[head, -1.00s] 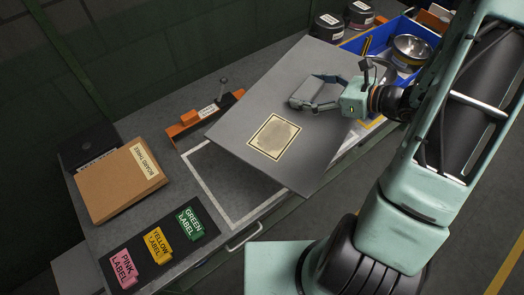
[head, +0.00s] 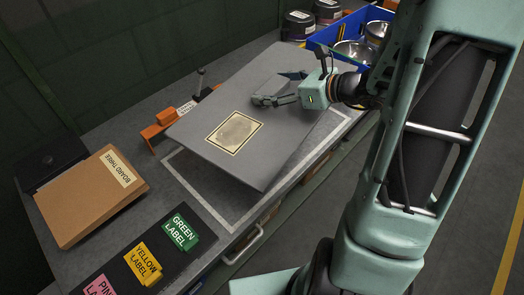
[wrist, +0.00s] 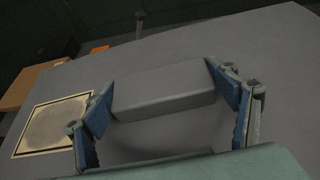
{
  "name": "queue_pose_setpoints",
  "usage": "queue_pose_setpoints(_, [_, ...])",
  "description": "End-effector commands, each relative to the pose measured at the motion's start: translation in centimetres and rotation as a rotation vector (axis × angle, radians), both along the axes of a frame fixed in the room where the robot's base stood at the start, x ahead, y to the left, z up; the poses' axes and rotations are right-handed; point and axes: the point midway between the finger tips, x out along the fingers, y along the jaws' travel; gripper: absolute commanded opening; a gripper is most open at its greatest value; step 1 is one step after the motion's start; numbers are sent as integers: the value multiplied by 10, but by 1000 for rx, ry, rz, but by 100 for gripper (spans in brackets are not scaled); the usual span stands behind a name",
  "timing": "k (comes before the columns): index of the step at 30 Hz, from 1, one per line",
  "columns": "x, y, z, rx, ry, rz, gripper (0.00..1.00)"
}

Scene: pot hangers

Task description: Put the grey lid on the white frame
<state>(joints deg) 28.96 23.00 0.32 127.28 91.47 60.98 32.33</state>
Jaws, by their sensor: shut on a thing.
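The grey lid (head: 225,95) is a large flat plate with a grey block handle and a cream, dark-bordered square label (head: 234,132). My gripper (head: 275,95) is shut on the handle; in the wrist view its two fingers press the handle's ends (wrist: 165,88). The lid appears raised above the bench and turned relative to the white frame. The white frame (head: 196,191) is a white rectangular outline on the bench; its left and near edges show, and the lid hides much of the rest. Contact under the lid is hidden.
An orange block with a dark lever (head: 160,132) stands close to the lid's left corner. A cardboard box marked BOARD THREE (head: 88,195) and a dark strip of coloured label blocks (head: 180,232) lie left. A blue bin (head: 340,32) and tins (head: 298,25) stand behind.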

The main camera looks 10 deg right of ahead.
Motion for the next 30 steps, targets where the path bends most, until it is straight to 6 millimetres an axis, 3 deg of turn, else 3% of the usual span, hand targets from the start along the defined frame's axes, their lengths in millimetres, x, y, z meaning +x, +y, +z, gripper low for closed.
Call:
queue_pose_setpoints(1, [3,1,-16,-1,-6,-11,41])
queue_pose_setpoints(9, [14,2,-43,7,-13,-88,41])
queue_pose_setpoints(22, [21,2,-60,25,-16,-157,41])
queue_pose_setpoints(30, [21,3,-107,28,-15,-157,41])
